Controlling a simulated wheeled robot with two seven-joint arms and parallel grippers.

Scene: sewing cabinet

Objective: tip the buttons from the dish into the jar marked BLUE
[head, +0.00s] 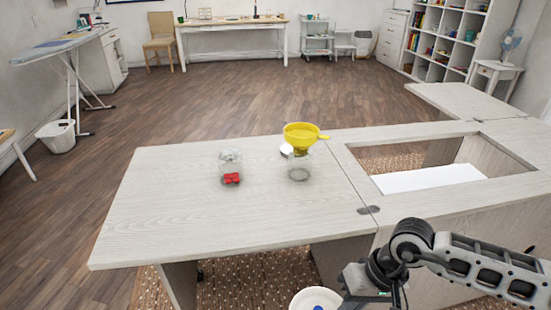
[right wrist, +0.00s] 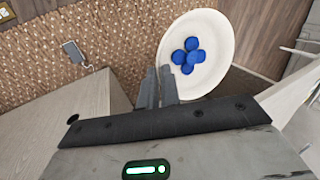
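My right gripper (right wrist: 160,76) is shut on the near rim of a white dish (right wrist: 226,32). Several blue buttons (right wrist: 187,56) lie in the dish. In the head view the dish (head: 304,299) is cut by the bottom edge, in front of the table and below its top. A clear jar (head: 299,170) stands on the table with a yellow funnel (head: 301,135) at its mouth; the jar looks empty. A second clear jar (head: 230,160) to its left has red pieces (head: 231,179) low in it. No marking is readable on either jar. My left gripper is out of view.
The pale wooden tabletop (head: 165,215) is clear around the jars. A small white round thing (head: 286,149) is beside the funnel. A cabinet opening with a white panel (head: 428,178) lies to the right. The table's front edge lies between the dish and the jars.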

